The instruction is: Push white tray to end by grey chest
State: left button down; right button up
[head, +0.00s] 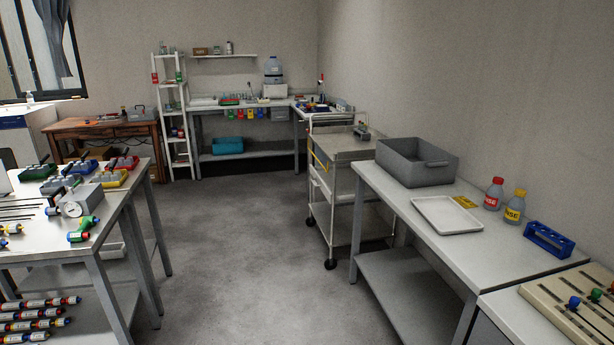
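A white tray (447,215) lies flat and empty on the grey bench (405,214) at the right. A grey open-topped bin (417,163), which looks like the grey chest, stands at the far end of the same bench. A small strip of bare bench top lies between the tray and the bin. Neither of my grippers shows in the head view.
A yellow block (465,201), two rinse bottles (494,194) and a blue rack (549,240) stand right of the tray. A wheeled cart (340,190) stands beyond the bench. The left table (110,195) holds several tools. Floor (235,260) between is clear.

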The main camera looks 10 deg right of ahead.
aim_at(446, 216)
jog(key=i+z, duration=0.25)
jog(key=i, duration=0.3)
jog(key=i+j+z, duration=0.15)
jog(key=i+z, duration=0.15)
jog(key=i, duration=0.25)
jog(key=i+j+z, duration=0.25)
jog(key=i, duration=0.25)
